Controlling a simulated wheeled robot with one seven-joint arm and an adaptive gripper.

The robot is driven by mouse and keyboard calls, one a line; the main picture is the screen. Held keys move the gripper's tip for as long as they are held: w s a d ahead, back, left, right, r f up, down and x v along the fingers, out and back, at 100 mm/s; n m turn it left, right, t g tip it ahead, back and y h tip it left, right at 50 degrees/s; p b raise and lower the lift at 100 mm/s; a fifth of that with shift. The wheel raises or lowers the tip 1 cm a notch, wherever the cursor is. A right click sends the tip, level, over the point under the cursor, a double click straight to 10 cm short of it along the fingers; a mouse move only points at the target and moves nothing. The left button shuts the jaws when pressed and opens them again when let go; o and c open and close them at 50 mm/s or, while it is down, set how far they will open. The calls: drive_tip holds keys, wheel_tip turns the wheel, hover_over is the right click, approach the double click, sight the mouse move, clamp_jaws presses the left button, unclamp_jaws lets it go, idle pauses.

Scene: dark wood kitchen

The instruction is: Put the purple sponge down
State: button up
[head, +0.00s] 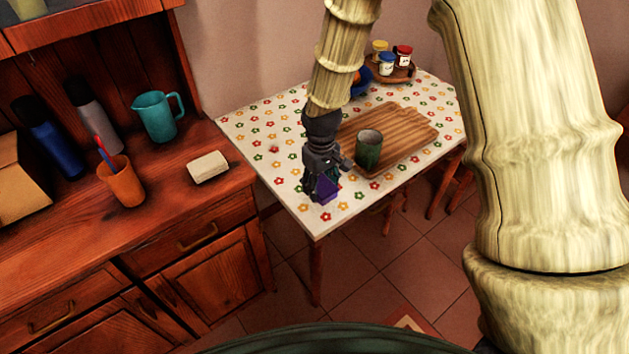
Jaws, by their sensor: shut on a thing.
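The purple sponge (327,188) is a small purple block at the lower end of my gripper (322,180). My gripper points down over the near left part of the table (290,130), which has a white cloth with coloured flowers. The gripper is shut on the sponge, and its dark fingers hide part of it. I cannot tell whether the sponge's underside touches the cloth.
A green cup (368,150) stands on a wooden board (410,128) just right of my gripper. Jars (403,55) stand on a round tray at the back. The counter (170,200) at left holds a cream block (208,167), a teal jug (157,117) and an orange cup (121,182).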

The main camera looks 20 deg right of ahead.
drive_tip(key=w, duration=0.4)
drive_tip(key=shift+a+f, duration=0.2)
drive_tip(key=shift+f, duration=0.05)
drive_tip(key=shift+f+p, duration=0.65)
drive_tip(key=shift+f, duration=1.1)
drive_tip(key=shift+f, duration=0.1)
drive_tip(key=o, duration=0.7)
wheel_tip(320, 180, up, 12)
drive_tip(key=shift+r+b, duration=0.15)
drive_tip(key=shift+b, duration=0.75)
drive_tip(key=shift+s, duration=0.15)
